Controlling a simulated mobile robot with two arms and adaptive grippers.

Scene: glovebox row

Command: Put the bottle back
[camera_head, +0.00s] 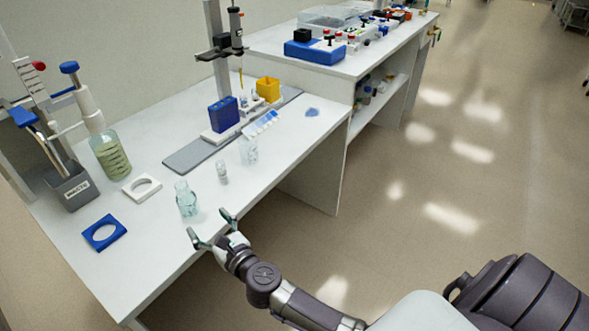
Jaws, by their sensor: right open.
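A small clear glass bottle (186,198) stands upright on the white bench near its front edge. My right gripper (208,223) is open and empty at the bench's front edge, just below the bottle in the picture, its fingers apart and pointing towards it. A white holder with a round hole (133,193) lies left of the bottle, and a blue holder with a round hole (119,229) lies further down left. Both holes look empty. A larger bottle with greenish content (112,158) stands behind the white holder under a blue-topped dispenser (88,100). My left gripper is not in view.
A small clear vial (222,174) and a clear beaker (248,152) stand right of the glass bottle. A grey waste bin (74,187) stands at the left. A stand with a blue block (224,113) is behind. Bare bench lies around the holders.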

